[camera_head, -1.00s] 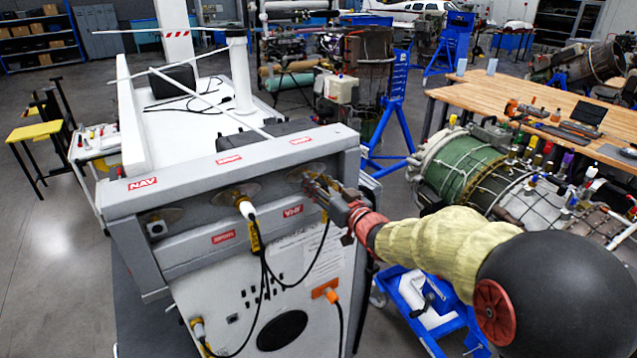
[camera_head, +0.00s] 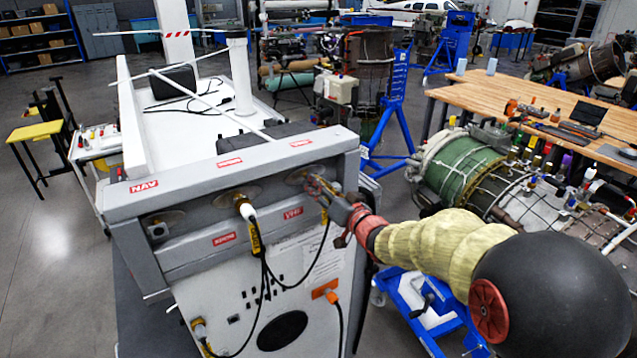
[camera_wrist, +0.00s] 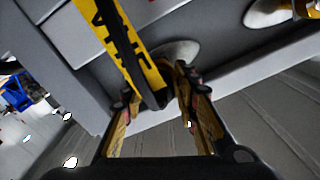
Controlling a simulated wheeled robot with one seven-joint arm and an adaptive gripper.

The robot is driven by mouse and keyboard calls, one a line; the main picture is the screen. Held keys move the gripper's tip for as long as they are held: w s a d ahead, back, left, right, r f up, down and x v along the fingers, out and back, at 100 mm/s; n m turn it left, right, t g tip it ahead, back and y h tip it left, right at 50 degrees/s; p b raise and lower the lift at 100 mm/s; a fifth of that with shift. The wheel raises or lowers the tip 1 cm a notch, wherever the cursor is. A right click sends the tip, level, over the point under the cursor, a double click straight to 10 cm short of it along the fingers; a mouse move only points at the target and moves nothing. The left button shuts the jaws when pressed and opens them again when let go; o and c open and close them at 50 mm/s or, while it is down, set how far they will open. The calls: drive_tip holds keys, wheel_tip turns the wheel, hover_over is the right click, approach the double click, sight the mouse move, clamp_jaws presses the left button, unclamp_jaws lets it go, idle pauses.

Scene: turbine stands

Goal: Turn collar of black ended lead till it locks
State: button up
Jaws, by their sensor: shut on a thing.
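My gripper (camera_head: 316,187) is at the right-hand port of the grey panel, above the red VHF label (camera_head: 293,213). It is shut on the black ended lead's collar, which the fingers and the hanging tag mostly hide. The lead's black cable (camera_head: 324,238) drops from there and curves down left. In the wrist view the two fingers of my gripper (camera_wrist: 160,88) close in from both sides below a pale round port plate (camera_wrist: 178,50). A yellow tag with black letters (camera_wrist: 122,42) hangs across the left finger's side. The collar's lock marks cannot be made out.
A white ended lead (camera_head: 246,208) sits in the middle port. The NAV port (camera_head: 157,229) is at the left. An orange connector (camera_head: 330,292) is lower on the panel front. A green engine (camera_head: 462,166) and blue trolley (camera_head: 420,305) stand right of the panel.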

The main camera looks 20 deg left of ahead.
drive_tip(key=shift+m, duration=0.5)
drive_tip(key=o, duration=1.2)
drive_tip(key=shift+c, duration=0.2)
drive_tip(key=v, duration=1.2)
